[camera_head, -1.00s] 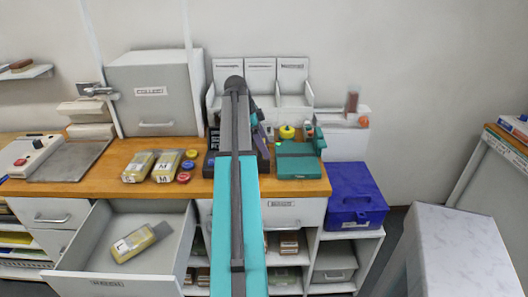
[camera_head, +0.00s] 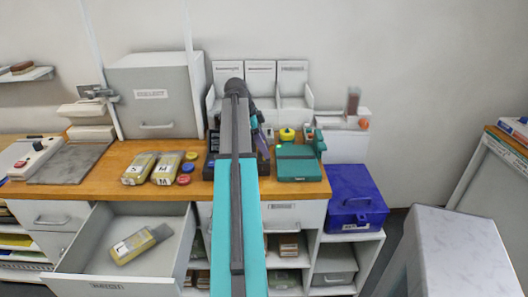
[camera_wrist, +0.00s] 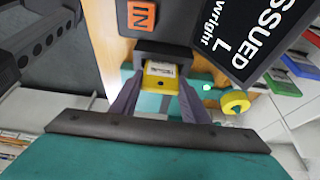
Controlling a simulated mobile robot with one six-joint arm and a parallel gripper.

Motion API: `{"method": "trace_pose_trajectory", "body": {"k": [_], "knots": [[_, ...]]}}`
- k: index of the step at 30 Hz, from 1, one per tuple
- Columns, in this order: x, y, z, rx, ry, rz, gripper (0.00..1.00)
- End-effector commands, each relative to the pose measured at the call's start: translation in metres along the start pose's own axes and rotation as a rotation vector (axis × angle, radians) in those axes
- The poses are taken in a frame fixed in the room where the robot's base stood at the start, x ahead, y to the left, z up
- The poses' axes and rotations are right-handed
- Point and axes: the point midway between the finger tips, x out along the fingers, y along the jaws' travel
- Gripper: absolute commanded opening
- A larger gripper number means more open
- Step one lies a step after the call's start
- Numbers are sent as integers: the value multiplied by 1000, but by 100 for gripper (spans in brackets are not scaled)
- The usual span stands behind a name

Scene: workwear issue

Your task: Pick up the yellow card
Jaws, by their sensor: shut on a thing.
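The yellow card (camera_wrist: 159,82) shows in the wrist view as a small yellow piece with a white printed label. It lies between the two purple fingers of my gripper (camera_wrist: 160,88), which is shut on it. The card's far end meets a dark holder (camera_wrist: 165,52), and I cannot tell whether it is still inside. In the head view my gripper (camera_head: 263,148) is mostly hidden behind my arm, above the wooden counter, and the card cannot be seen there.
A dark "ISSUED L" sign (camera_wrist: 258,35) stands close on the right in the wrist view. A green box (camera_head: 298,168) and a yellow roll (camera_head: 287,135) are right of my arm. An open drawer (camera_head: 90,250) holds a packet. A blue box (camera_head: 356,200) stands at the right.

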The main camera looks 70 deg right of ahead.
Motion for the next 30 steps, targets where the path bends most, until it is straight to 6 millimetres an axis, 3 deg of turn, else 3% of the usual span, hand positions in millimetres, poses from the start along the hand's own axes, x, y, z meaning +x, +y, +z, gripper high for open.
{"method": "trace_pose_trajectory", "body": {"k": [20, 30], "knots": [[-33, 0, -14, 1, 0, -1, 20], [-38, 36, -4, 0, 0, -1, 20]]}}
